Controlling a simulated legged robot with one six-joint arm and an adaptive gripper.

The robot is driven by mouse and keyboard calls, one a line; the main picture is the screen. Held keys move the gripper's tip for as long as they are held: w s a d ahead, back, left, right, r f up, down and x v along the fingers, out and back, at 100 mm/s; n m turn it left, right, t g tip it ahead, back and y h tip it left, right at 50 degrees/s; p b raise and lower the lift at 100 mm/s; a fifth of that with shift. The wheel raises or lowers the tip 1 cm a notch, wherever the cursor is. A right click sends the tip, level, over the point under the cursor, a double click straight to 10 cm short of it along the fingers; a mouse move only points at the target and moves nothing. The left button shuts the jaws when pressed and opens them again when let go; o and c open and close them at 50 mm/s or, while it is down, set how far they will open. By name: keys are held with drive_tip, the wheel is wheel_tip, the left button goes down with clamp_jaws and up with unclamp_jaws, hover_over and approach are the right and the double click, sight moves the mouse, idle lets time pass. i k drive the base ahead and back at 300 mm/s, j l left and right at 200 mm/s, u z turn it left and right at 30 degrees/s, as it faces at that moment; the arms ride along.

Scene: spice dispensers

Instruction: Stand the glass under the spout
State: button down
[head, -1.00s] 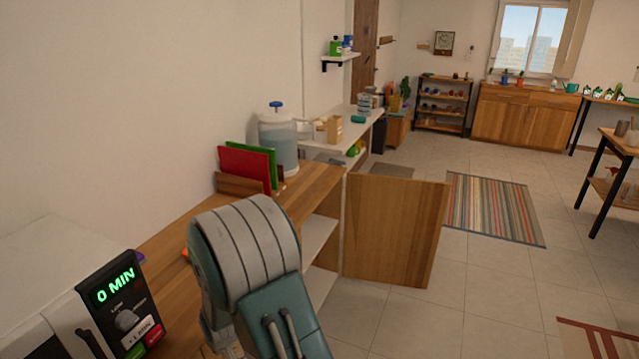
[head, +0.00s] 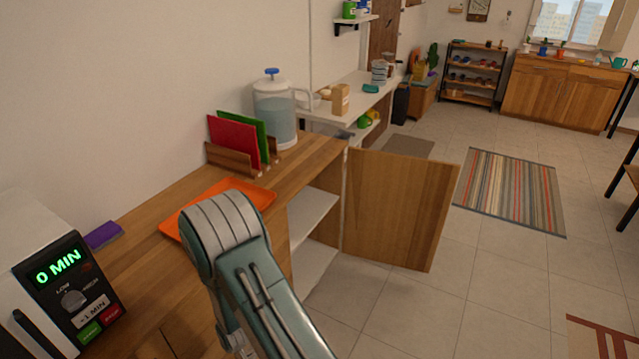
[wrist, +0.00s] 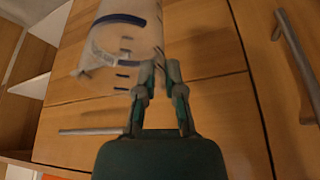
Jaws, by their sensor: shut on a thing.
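In the wrist view my gripper (wrist: 160,78) is shut on a clear glass with blue markings (wrist: 122,45), near its side. In the head view a clear dispenser with a white lid and blue knob (head: 275,108) stands at the far end of the wooden counter. I cannot make out its spout. My arm hides the glass and my gripper in the head view.
On the counter (head: 150,262) are an orange tray (head: 250,192), red and green boards (head: 235,143) in a rack, a purple item (head: 103,235) and a microwave (head: 75,290). A cabinet door (head: 400,208) stands open into the room.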

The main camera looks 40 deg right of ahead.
sight(312, 150)
drive_tip(key=i+l+u, duration=0.1)
drive_tip(key=l, duration=1.75)
drive_tip(key=i+u, duration=0.05)
